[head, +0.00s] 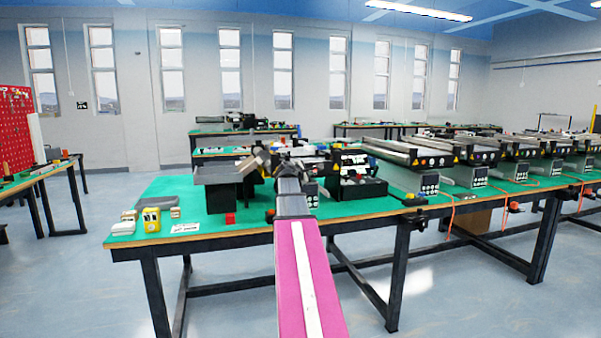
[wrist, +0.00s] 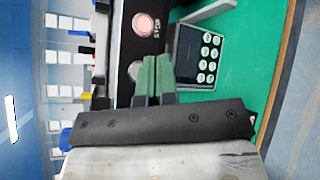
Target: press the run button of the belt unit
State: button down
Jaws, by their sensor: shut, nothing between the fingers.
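In the wrist view my gripper (wrist: 156,62) has two green fingers pressed together with nothing between them. They lie over the black control panel (wrist: 124,42) of the belt unit. A round pink-red lit button (wrist: 144,23) sits beyond the fingertips, with white lettering beside it that I cannot read. A second, pale round button (wrist: 135,70) lies just left of the fingers and is partly covered. Which button is run, and whether the fingertips touch the panel, I cannot tell. In the head view my arm reaches over the table and hides most of this unit.
A keypad box (wrist: 198,54) stands right of the panel; it also shows in the head view (head: 311,193). The green-topped table (head: 190,193) carries a row of conveyors (head: 410,151) to the right. A yellow container (head: 151,219) stands at the left front corner.

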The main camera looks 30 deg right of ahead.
jog(key=shift+w+d, duration=0.25)
jog(key=shift+w, duration=0.9)
jog(key=shift+w+d, duration=0.25)
jog(key=shift+w, duration=0.85)
jog(key=shift+w, duration=0.1)
jog(key=shift+w+d, duration=0.1)
jog(key=shift+w, duration=0.25)
